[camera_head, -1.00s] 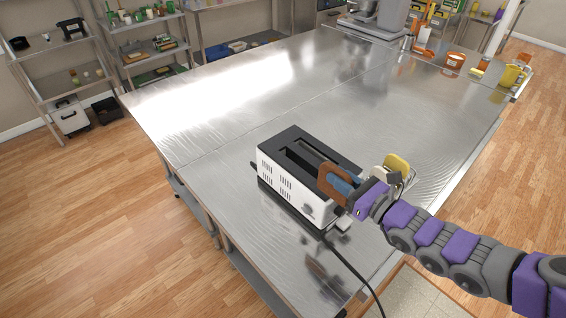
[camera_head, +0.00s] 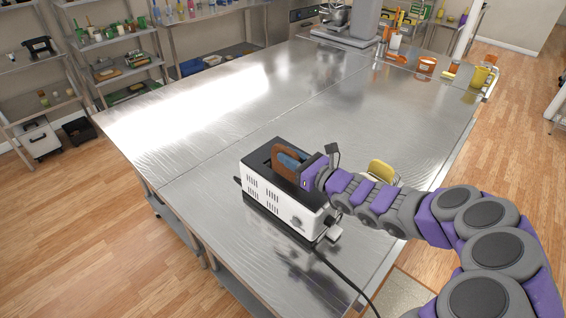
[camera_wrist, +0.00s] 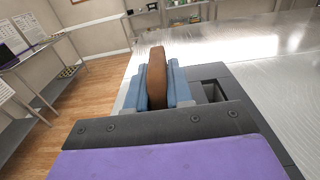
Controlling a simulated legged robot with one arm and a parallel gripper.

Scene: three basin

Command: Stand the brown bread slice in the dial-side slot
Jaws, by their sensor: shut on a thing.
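The brown bread slice (camera_head: 277,160) is upright in my gripper (camera_head: 291,163), over the dark top of the toaster (camera_head: 268,190). In the wrist view the slice (camera_wrist: 157,80) stands between the two blue fingers (camera_wrist: 158,90), which are shut on it. A dark slot (camera_wrist: 213,91) shows to the right of the fingers. The toaster is white with a black top, and a dial (camera_head: 297,221) shows on its side near the right end. The slice's lower edge is hidden, so I cannot tell whether it is inside a slot.
A yellow slice-like thing (camera_head: 381,172) stands behind my arm, partly hidden. A black cord (camera_head: 345,280) runs from the toaster over the table's front edge. The steel table (camera_head: 220,120) is clear to the left and behind. Containers, including an orange tub (camera_head: 427,66), stand at the far right.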

